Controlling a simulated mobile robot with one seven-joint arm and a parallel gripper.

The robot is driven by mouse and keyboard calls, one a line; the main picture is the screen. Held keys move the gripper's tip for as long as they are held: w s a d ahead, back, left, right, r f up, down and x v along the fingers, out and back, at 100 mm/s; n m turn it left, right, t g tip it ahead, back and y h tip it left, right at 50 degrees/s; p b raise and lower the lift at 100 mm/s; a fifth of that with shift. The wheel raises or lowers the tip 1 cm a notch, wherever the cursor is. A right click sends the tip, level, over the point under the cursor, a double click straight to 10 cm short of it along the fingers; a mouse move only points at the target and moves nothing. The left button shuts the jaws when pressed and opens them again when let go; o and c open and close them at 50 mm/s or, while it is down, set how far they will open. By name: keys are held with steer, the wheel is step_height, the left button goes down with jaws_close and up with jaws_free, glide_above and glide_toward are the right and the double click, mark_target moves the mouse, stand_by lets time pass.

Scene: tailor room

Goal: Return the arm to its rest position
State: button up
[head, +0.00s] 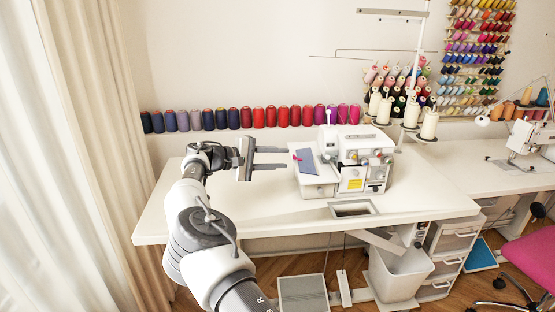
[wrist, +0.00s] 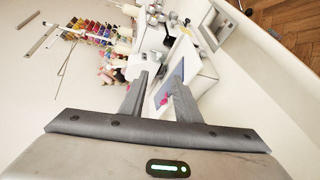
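My arm reaches forward over the white table (head: 240,219). My gripper (head: 287,158) points to the right, above the left part of the tabletop. Its two fingers are spread apart with nothing between them. In the wrist view the gripper (wrist: 155,88) also shows open and empty. Its fingertips are close to the left side of the white sewing machine (head: 358,160). I cannot tell the exact gap. A blue flat piece (head: 307,162) with a small pink item (head: 296,157) lies on the machine's left bed.
A row of thread spools (head: 257,117) lines the back edge. Cream cones (head: 429,124) stand behind the machine. A curtain (head: 90,140) hangs at left. A white bin (head: 400,273) and drawers (head: 455,240) stand below. The table's front left is clear.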

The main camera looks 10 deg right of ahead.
steer(key=s+d+r+m+g+y, duration=0.2)
steer(key=s+d+m+y, duration=0.15)
steer(key=s+d, duration=0.4)
steer(key=s+d+r+m+g+y, duration=0.2)
steer(key=s+d+r+m+y, duration=0.15)
steer(key=s+d, duration=0.45)
steer(key=s+a+r+t+y, duration=0.15)
steer(key=s+a, duration=0.35)
steer(key=s, duration=0.6)
steer(key=s+a+n+t+y, duration=0.1)
steer(key=s+a+t+y, duration=0.3)
steer(key=s, duration=0.7)
steer(key=s+a+r+g+y, duration=0.1)
steer(key=s+a+y, duration=0.1)
steer(key=s+a, duration=0.65)
step_height(320, 180, up, 19)
steer(key=s+d+p, duration=0.1)
steer(key=d+p, duration=0.1)
steer(key=p, duration=1.7)
steer(key=shift+s+d+r+p, duration=0.15)
steer(key=shift+s+d+p, duration=0.2)
